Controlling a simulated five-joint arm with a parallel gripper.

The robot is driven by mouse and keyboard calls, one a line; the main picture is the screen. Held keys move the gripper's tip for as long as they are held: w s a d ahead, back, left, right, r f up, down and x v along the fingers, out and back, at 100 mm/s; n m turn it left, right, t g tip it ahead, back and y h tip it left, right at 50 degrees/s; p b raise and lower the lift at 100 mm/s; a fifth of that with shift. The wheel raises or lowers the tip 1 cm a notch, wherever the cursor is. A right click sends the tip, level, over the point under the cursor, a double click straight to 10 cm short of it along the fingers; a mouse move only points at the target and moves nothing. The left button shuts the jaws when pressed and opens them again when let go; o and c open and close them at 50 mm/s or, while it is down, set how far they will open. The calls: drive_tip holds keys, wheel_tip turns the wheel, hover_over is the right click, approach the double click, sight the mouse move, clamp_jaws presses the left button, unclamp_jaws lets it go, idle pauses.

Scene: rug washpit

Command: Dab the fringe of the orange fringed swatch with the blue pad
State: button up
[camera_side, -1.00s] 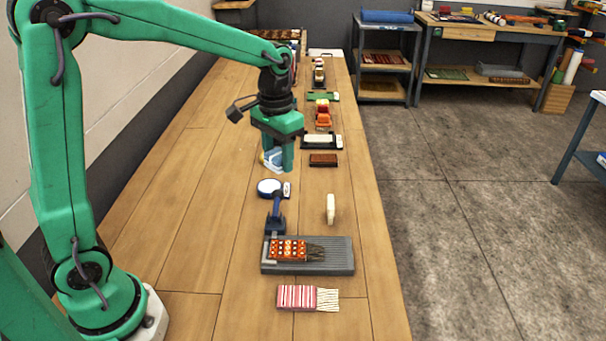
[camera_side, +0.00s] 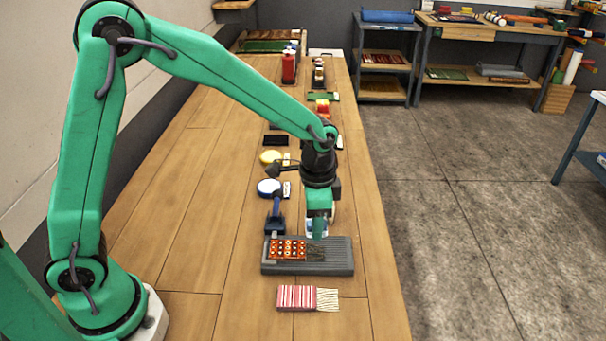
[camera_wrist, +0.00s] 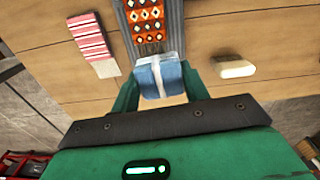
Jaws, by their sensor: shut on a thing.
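The orange swatch (camera_side: 288,249) lies on a grey ribbed board (camera_side: 340,262), its dark fringe (camera_side: 316,253) pointing right. In the wrist view the orange swatch (camera_wrist: 145,14) is at the top, with the fringe (camera_wrist: 151,46) below it, partly hidden by the pad. My gripper (camera_side: 318,232) is shut on the blue pad (camera_side: 309,228), at the far edge of the board by the fringe. The pad (camera_wrist: 160,78) shows blue with a pale top edge between my fingers in the wrist view. I cannot tell whether it touches the fringe.
A red-and-white striped swatch (camera_side: 297,297) with pale fringe lies in front of the board. A whitish oval block (camera_wrist: 236,69) lies beside my gripper. The table's right edge is close.

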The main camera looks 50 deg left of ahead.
sight(318, 253)
drive_tip(key=shift+s+d+f+m, duration=0.15)
drive_tip(key=shift+d+f+m, duration=0.35)
drive_tip(key=shift+d+f, duration=0.15)
drive_tip(key=shift+f, duration=0.1)
drive_tip(key=shift+f, duration=1.8)
drive_tip(key=shift+f, duration=0.7)
idle(1.3)
drive_tip(key=shift+r, duration=3.6)
